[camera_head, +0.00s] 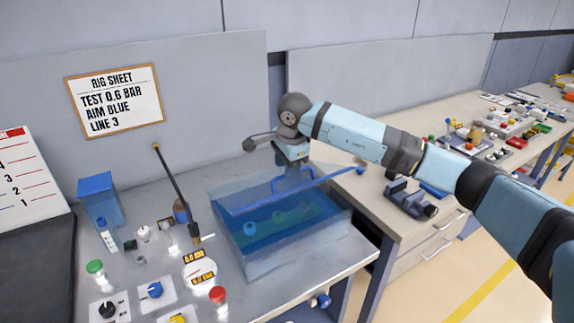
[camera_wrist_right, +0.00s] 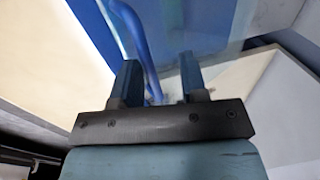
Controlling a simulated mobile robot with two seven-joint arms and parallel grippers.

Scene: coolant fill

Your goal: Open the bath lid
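The bath is a clear tank (camera_head: 290,262) holding blue liquid, on the bench in the middle of the head view. Its clear lid (camera_head: 245,193) has a blue front edge and looks tilted up, with a gap above the tank's front. A blue loop handle (camera_head: 293,181) stands on the lid. My right gripper (camera_head: 294,163) points down at the handle from behind. In the right wrist view, the handle (camera_wrist_right: 146,50) passes between the spread fingers of this gripper (camera_wrist_right: 158,80), nearer the left finger, with clear space at the right finger. My left gripper is out of view.
A panel with knobs and buttons (camera_head: 155,291), a gauge (camera_head: 198,268) and a dark upright rod (camera_head: 173,178) stand left of the bath. A blue container (camera_head: 100,205) is farther left. A dark fixture (camera_head: 410,199) sits on the bench to the right.

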